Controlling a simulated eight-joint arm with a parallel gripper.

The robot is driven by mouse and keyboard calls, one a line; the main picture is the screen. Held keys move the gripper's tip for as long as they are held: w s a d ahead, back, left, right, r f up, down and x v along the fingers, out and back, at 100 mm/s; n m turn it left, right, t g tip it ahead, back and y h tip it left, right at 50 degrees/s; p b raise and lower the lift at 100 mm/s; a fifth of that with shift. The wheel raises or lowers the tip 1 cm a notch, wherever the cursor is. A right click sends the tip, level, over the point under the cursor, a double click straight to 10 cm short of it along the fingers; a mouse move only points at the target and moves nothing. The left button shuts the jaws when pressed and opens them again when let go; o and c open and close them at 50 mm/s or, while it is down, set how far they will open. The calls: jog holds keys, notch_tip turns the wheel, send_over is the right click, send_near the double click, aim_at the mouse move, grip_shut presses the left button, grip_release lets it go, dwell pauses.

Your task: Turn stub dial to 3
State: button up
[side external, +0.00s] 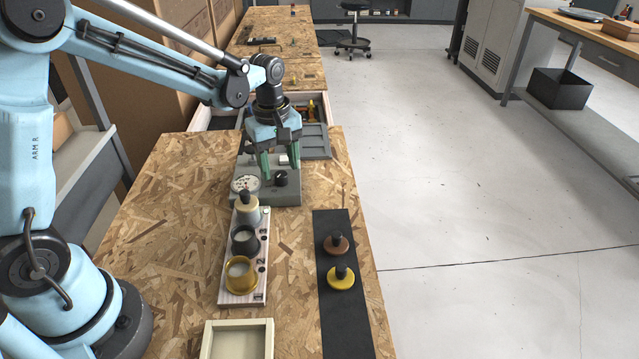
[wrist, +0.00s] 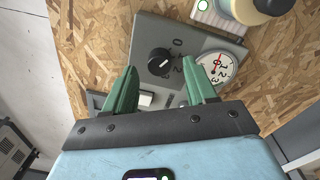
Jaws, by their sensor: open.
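The stub dial is a black knob (wrist: 160,61) on a sloped grey box, with printed digits around it, 0 and 2 among them. A white mark shows on the knob, but I cannot tell surely which digit it meets. The dial also shows in the side view (side external: 280,178). A round white gauge (wrist: 215,68) with a red needle and digits sits beside it; the needle lies near the 0. My gripper (wrist: 163,80) is open and empty, its green fingers apart on either side of the dial's line. In the side view my gripper (side external: 280,166) is just above and behind the dial.
In front of the box stands a pale rack (side external: 243,292) with cream, black and gold cylinders. A black mat (side external: 345,320) holds two knobbed discs. A cream tray (side external: 212,342) is at the near edge.

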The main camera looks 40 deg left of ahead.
jog(key=shift+f, duration=1)
grip_shut()
